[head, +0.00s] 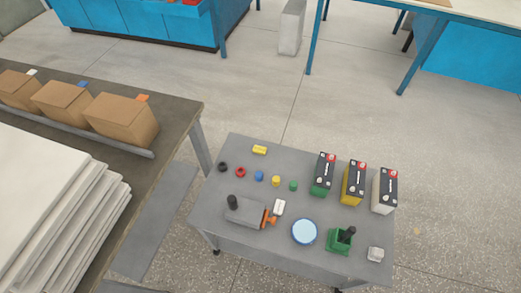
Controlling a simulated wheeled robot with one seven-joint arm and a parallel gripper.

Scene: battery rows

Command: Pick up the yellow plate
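No flat yellow plate can be made out for certain. A small yellow rectangular piece (260,149) lies near the back left edge of the small grey table (222,165). A round yellow piece (276,181) sits in a diagonal row of small round pieces on the same table. A battery with a yellow body (351,188) stands upright in the middle of three batteries at the table's right. My gripper is not in view.
The grey table also holds a green battery (322,177), a white battery (384,193), a light blue disc (304,231), a grey block with a dark knob (244,212) and a green fixture (340,241). Cardboard boxes (122,120) and white stacked sheets (45,205) occupy the left table.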

